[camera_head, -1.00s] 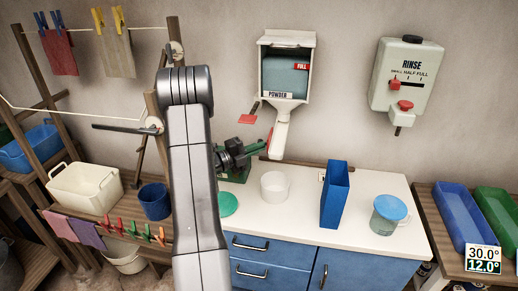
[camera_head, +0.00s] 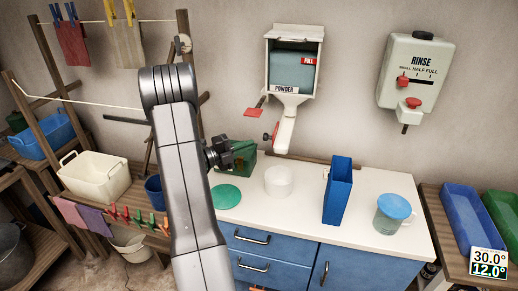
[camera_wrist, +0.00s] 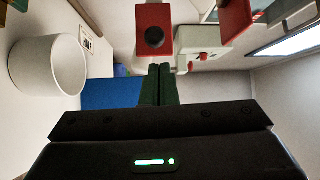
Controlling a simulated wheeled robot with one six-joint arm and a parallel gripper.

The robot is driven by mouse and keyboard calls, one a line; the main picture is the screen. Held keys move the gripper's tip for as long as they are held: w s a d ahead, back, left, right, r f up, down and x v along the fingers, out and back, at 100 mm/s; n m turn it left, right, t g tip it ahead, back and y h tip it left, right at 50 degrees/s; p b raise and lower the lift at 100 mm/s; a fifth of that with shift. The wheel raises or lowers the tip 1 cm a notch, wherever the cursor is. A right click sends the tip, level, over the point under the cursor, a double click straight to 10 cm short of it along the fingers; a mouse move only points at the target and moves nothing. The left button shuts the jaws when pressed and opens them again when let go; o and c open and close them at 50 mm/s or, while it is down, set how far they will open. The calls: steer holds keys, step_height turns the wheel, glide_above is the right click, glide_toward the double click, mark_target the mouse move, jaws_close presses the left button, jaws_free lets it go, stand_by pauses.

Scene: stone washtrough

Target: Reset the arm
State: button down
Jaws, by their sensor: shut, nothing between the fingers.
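My gripper (camera_wrist: 160,72) shows in the wrist view with its two dark green fingers together and nothing between them. In the head view my grey arm rises from the bottom and bends at the top. Its black wrist part (camera_head: 219,153) is just above the counter's left end, in front of a dark green shape (camera_head: 240,158). The fingers cannot be told apart from that shape there.
Above are the powder dispenser (camera_head: 292,65) and rinse dispenser (camera_head: 415,75). A wooden rack (camera_head: 35,130) stands left.

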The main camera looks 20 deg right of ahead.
mark_target(272, 139)
steer(key=shift+w+a+f, duration=0.1)
steer(key=shift+w+a, duration=0.2)
steer(key=shift+a, duration=0.3)
steer(key=shift+w+a+f, duration=0.1)
steer(key=shift+w+a, duration=0.15)
steer(key=shift+a, duration=0.35)
steer(key=d, duration=0.2)
steer(key=d+p, duration=0.1)
steer(key=d, duration=0.5)
steer(key=shift+s+r+p, duration=0.15)
steer(key=shift+s+p, duration=0.15)
steer(key=shift+s, duration=0.05)
steer(key=shift+s+d+r, duration=0.1)
steer(key=shift+d, duration=0.05)
steer(key=shift+s, duration=0.1)
